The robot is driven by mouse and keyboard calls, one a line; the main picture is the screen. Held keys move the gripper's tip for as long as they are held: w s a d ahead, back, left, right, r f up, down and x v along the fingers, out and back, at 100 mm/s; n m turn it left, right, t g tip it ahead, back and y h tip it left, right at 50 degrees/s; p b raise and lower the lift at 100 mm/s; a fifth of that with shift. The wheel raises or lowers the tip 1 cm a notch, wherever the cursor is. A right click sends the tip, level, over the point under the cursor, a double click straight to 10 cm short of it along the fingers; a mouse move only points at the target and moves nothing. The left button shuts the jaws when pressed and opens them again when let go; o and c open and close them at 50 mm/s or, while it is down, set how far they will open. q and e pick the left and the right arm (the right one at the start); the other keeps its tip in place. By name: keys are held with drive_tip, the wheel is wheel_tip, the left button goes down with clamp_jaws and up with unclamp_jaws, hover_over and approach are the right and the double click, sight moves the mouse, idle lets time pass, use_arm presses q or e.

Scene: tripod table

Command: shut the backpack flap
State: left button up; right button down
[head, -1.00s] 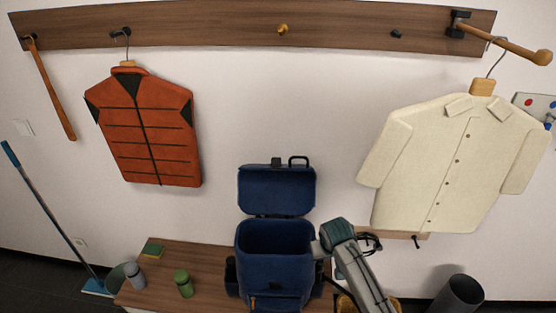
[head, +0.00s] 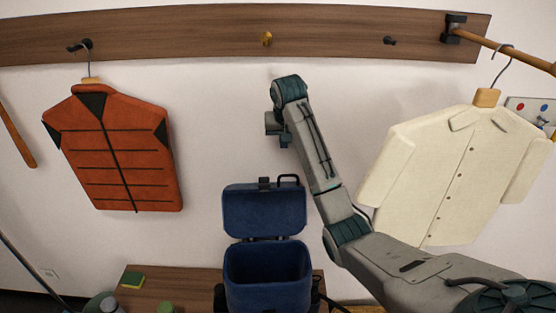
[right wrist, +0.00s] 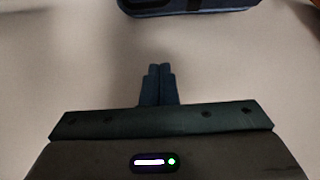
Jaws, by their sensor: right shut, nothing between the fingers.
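The blue backpack (head: 268,292) stands open on a wooden bench, its dark inside showing from above. Its flap (head: 264,210) is raised upright behind the opening, with a black buckle and a handle loop at its top edge. My right gripper (head: 285,142) is above the flap, near the wall, shut and empty, apart from the flap. In the right wrist view its closed fingertips (right wrist: 160,70) point toward a dark blue edge, likely of the backpack flap (right wrist: 185,6), at the top. My left gripper is not in view.
The bench (head: 190,285) carries a green-yellow sponge (head: 132,279) and bottles at the left.

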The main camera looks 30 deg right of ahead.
drive_tip(key=p, duration=0.4)
hover_over(285, 185)
drive_tip(key=w+d, duration=0.2)
drive_tip(key=w, duration=0.2)
wheel_tip(285, 185, down, 9)
drive_tip(key=shift+w+d+r, duration=0.1)
drive_tip(key=shift+d, duration=0.05)
drive_tip(key=s+p, duration=0.1)
drive_tip(key=s+a, duration=0.1)
drive_tip(key=shift+s+a+r+p, duration=0.1)
drive_tip(key=shift+s+a+p, duration=0.1)
drive_tip(key=shift+s+p, duration=0.2)
drive_tip(key=shift+s+a, duration=0.25)
drive_tip(key=shift+s, duration=0.25)
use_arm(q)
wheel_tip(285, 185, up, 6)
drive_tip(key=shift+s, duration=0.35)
use_arm(e)
drive_tip(key=shift+w+f, duration=0.1)
drive_tip(key=shift+f, duration=0.1)
